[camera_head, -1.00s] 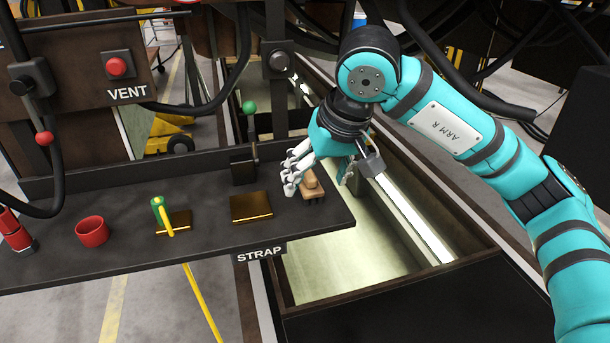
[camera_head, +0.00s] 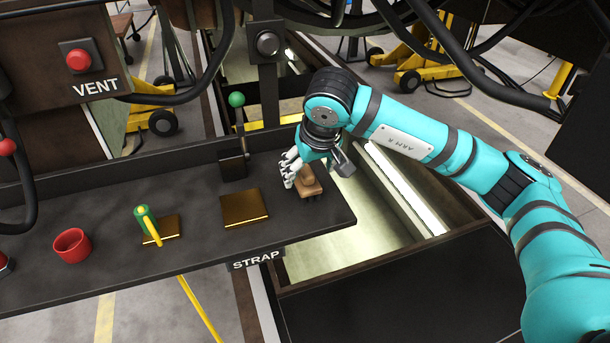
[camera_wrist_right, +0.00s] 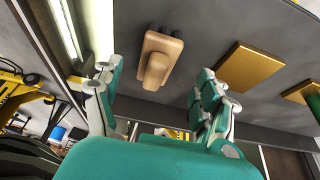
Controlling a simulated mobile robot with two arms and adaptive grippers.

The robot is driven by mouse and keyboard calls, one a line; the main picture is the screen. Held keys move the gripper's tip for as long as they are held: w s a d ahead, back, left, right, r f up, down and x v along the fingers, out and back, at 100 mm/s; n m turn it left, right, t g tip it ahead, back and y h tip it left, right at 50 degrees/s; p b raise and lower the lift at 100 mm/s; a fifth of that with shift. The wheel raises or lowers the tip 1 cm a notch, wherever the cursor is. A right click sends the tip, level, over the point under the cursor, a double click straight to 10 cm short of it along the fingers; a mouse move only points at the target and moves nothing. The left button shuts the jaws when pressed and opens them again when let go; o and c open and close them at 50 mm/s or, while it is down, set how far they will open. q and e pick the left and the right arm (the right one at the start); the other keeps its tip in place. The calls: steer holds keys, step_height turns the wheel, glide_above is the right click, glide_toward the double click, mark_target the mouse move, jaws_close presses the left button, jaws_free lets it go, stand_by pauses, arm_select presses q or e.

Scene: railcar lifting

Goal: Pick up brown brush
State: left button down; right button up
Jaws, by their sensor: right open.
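The brown brush (camera_head: 310,187) lies on the dark shelf (camera_head: 330,213) near its right end, a wooden block with a raised grip on top. It also shows in the right wrist view (camera_wrist_right: 158,62), between and beyond my fingers. My right gripper (camera_head: 290,182) is at the brush's left and back side in the head view, partly overlapping it there. In the wrist view the right gripper (camera_wrist_right: 157,95) is open, with its fingers spread to either side of the brush and nothing between them held. Whether a finger touches the brush is unclear. My left gripper is out of view.
Left of the brush are a brass plate (camera_head: 244,207), a green-topped yellow handle (camera_head: 148,225) and a red cup (camera_head: 72,246). A green-knobbed lever (camera_head: 237,122) stands behind. An open trough (camera_head: 375,215) lies beyond the shelf's right end.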

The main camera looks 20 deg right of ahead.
mark_target(307, 171)
steer(key=shift+p+x, duration=0.4)
steer(key=shift+x, duration=0.4)
steer(key=w+f+p, duration=0.2)
steer(key=f, duration=0.1)
steer(key=shift+w, duration=0.25)
steer(key=shift+w+d+f, duration=0.1)
steer(key=shift+w+f, duration=0.1)
steer(key=shift+f, duration=0.3)
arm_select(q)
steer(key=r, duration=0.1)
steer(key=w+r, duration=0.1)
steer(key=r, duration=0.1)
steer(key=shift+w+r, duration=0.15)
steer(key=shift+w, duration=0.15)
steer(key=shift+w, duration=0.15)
arm_select(e)
steer(key=c, duration=1.3)
